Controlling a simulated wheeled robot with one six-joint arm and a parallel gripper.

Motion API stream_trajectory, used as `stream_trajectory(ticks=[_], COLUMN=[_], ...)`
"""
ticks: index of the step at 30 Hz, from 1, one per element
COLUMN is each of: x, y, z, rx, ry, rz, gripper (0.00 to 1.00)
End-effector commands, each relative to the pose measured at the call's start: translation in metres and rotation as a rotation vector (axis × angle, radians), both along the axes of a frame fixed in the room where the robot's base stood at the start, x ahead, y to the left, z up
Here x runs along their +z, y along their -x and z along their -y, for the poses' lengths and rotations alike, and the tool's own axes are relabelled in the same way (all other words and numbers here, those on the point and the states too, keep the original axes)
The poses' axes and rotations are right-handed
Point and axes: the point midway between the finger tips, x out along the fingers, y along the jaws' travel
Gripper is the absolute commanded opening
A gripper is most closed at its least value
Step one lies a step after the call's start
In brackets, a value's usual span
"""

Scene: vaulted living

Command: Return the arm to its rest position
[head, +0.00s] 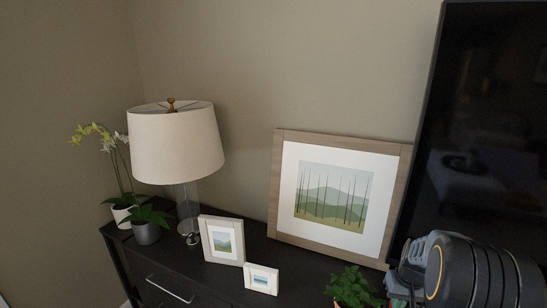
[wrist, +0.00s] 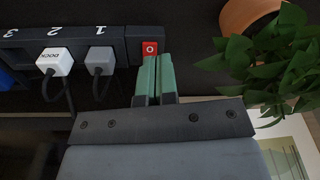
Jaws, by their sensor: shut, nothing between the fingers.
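My gripper (wrist: 154,80) shows in the wrist view with its two green fingers closed together and nothing between them. Its fingertips are right beside the red switch (wrist: 149,47) at the end of a black power strip (wrist: 118,40); I cannot tell whether they touch. In the head view my arm (head: 470,275) is at the lower right, low in front of the dark screen, and its fingers cannot be made out there.
A white plug (wrist: 55,62) marked DOCK and a grey plug (wrist: 99,60) sit in the strip. A potted green plant (head: 352,287) is close by my arm. The dark cabinet (head: 262,245) bears a lamp (head: 176,145), several frames and an orchid. A large screen (head: 480,130) stands right.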

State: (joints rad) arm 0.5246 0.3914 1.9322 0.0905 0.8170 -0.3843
Motion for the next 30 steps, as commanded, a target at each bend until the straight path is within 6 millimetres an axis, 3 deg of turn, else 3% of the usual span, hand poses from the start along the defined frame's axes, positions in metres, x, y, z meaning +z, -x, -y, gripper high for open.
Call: stream_trajectory(ticks=[1,9,15,24,30], x=[0.021,0.103,0.148,0.191,0.198], y=[0.009,0.069,0.111,0.130,0.130], z=[-0.017,-0.111,-0.163,-0.198,-0.205], rx=[-0.017,-0.047,0.038,0.173,0.202], ry=[0.006,0.045,0.074,0.086,0.084], rz=[-0.001,0.026,0.117,0.267,0.287], gripper=[0.00,0.00,0.00,0.00,0.00])
